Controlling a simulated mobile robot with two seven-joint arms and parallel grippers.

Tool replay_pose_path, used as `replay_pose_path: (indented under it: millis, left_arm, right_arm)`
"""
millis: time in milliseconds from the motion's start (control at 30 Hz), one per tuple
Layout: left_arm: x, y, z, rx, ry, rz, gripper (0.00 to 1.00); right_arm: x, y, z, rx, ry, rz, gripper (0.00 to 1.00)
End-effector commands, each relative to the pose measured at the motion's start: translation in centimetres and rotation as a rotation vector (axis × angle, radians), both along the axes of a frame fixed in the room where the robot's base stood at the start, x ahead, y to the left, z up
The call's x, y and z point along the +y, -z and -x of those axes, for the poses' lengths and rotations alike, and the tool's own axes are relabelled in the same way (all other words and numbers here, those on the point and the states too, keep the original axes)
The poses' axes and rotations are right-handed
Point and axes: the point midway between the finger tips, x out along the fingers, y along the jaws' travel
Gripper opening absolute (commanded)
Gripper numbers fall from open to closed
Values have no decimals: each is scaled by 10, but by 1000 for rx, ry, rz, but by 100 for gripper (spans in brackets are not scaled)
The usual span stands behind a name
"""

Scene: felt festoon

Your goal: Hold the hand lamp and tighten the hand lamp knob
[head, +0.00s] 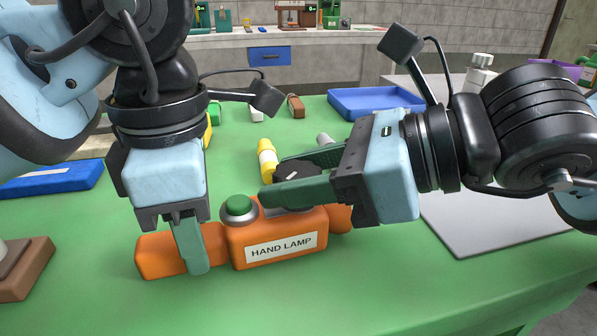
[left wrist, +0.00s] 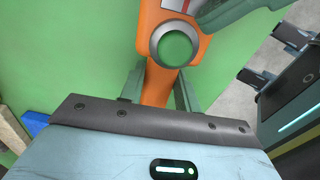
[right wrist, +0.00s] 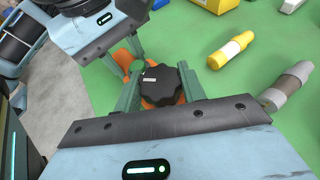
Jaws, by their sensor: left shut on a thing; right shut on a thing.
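The orange hand lamp (head: 280,242) lies on the green table, its "HAND LAMP" label facing front and a green button (head: 239,206) in a grey ring on top. My left gripper (head: 190,262) points down and is shut across the lamp's narrow left part; the left wrist view (left wrist: 160,92) shows a finger on each side. The black knob (right wrist: 159,84), lobed with a small white mark, sits on the lamp's top. My right gripper (right wrist: 162,88) reaches in from the right and is shut on the knob, one finger on each side. In the head view the right fingers partly hide the knob (head: 297,172).
A yellow-and-white cylinder (head: 267,158) and a grey one (head: 325,140) lie behind the lamp. A blue tray (head: 375,101) is at the back right. A blue item (head: 50,180) and a brown block (head: 24,270) are at left. The table in front of the lamp is clear.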

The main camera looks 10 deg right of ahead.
Motion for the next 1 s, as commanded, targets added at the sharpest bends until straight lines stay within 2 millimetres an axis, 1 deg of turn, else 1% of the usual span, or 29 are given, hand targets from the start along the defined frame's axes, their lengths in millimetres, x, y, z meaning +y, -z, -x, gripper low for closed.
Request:
replay_pose_path:
  millis: [33, 467, 1000]
  left_arm:
    - [1, -1, -1, -1, -3, 1, 3]
    - [1, -1, -1, -2, -5, 2, 3]
    - [1, -1, -1, -3, -7, 3, 3]
  right_arm:
    - [1, 5, 1, 10, 19, 9, 17]
    - [1, 5, 1, 13, 151, 4, 17]
    - [0, 4, 1, 11, 172, -1, 17]
